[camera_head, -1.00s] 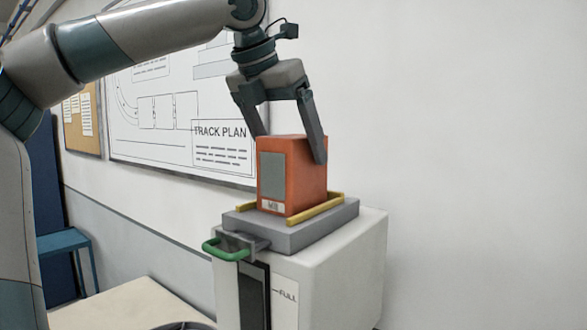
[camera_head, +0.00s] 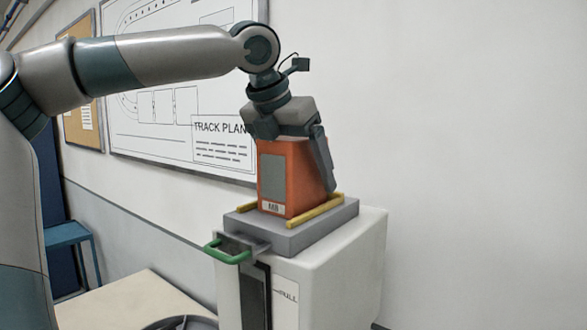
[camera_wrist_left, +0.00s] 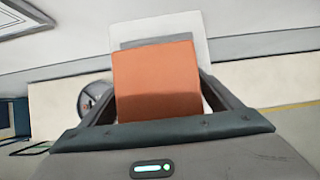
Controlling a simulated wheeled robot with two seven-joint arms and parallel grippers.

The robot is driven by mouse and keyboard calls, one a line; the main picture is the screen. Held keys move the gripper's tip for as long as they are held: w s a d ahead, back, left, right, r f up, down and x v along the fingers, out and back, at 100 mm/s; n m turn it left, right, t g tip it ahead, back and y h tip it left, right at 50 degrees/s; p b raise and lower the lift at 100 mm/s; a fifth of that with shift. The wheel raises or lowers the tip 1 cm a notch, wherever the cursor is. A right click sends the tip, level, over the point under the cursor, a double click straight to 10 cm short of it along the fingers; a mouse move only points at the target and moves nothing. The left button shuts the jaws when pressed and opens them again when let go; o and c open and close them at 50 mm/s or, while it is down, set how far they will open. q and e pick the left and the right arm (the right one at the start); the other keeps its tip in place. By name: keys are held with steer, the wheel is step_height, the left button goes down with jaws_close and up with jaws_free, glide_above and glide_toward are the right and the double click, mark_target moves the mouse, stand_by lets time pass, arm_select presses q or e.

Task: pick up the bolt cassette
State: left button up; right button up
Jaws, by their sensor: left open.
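The bolt cassette, an orange box (camera_head: 301,180) with a grey panel and a label reading "MB", stands upright on a grey plate (camera_head: 290,240) between yellow rails (camera_head: 316,211). My left gripper (camera_head: 300,178) points down over the cassette. One finger runs down its right side; the other is hidden behind the box. In the left wrist view the cassette (camera_wrist_left: 157,80) rises between the two fingers of the left gripper (camera_wrist_left: 162,95). The jaws are open, and I cannot tell whether a finger touches the box. My right gripper is not in view.
The plate sits on a white cabinet (camera_head: 340,265) with a green handle (camera_head: 228,252) at its front left. A pale wooden table (camera_head: 130,300) is at lower left, with a blue stool (camera_head: 68,238) beyond. A wall with a track plan board (camera_head: 222,145) stands behind.

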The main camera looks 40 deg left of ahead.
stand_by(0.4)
arm_select(q)
steer(key=c, duration=1.4)
steer(key=shift+o, duration=0.2)
steer(key=shift+r, duration=0.1)
steer(key=shift+r, duration=0.55)
step_height(320, 180, up, 7)
steer(key=shift+r+b, duration=0.1)
steer(key=shift+b, duration=0.75)
steer(key=shift+r, duration=0.75)
